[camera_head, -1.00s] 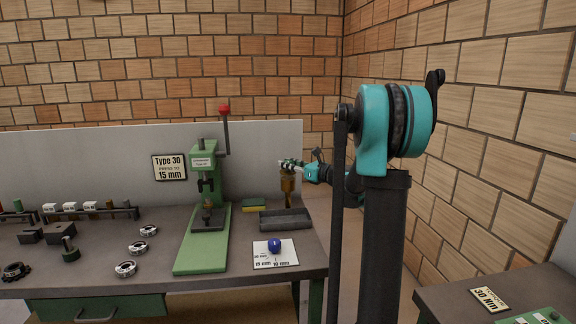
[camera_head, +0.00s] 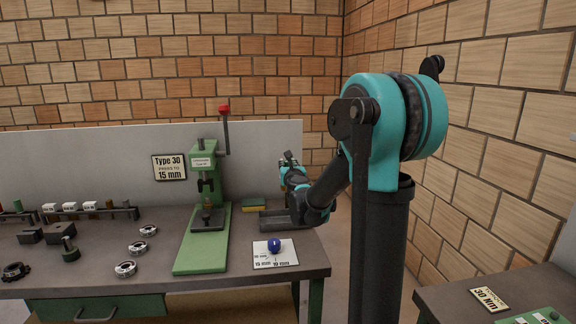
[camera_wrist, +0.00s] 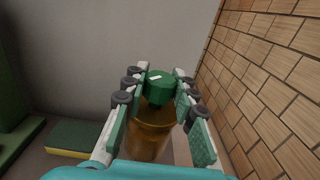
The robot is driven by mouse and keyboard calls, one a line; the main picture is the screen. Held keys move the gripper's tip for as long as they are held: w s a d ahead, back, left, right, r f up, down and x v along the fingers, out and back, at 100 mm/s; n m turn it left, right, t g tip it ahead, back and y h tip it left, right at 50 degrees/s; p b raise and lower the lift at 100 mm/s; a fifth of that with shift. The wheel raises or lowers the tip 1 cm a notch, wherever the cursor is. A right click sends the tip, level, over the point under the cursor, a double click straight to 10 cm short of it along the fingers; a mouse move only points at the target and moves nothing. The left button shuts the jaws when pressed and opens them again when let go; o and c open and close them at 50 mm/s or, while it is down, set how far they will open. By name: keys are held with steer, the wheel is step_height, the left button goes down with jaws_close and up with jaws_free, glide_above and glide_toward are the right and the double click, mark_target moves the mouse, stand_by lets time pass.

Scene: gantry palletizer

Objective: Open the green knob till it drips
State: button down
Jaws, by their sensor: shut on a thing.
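The green knob (camera_wrist: 160,86) tops an amber cylindrical oiler (camera_wrist: 151,127) in the wrist view. A small white mark shows on the knob. My gripper (camera_wrist: 161,78) has its fingers on both sides of the knob and is shut on it. In the head view my gripper (camera_head: 289,158) is at the right end of the bench, above a dark tray (camera_head: 278,221). There my own arm hides the oiler. No drip can be seen, as the oiler's lower end is hidden.
A green press (camera_head: 204,170) with a red-tipped lever stands left of my gripper. A green and yellow sponge (camera_head: 254,204) lies between them. A card with a blue knob (camera_head: 274,245) is in front. A grey panel backs the bench, and a brick wall (camera_wrist: 270,75) is at the right.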

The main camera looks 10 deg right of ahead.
steer(key=m+g+h, duration=0.1)
steer(key=m+h, duration=0.1)
steer(key=h, duration=0.1)
steer(key=m+h, duration=0.3)
steer(key=h, duration=0.1)
steer(key=shift+g, duration=0.4)
steer(key=shift+m+h, duration=0.3)
steer(key=shift+h, duration=0.4)
steer(key=c, duration=1.2)
jaws_free()
steer(key=v, duration=1.2)
steer(key=shift+r, duration=0.25)
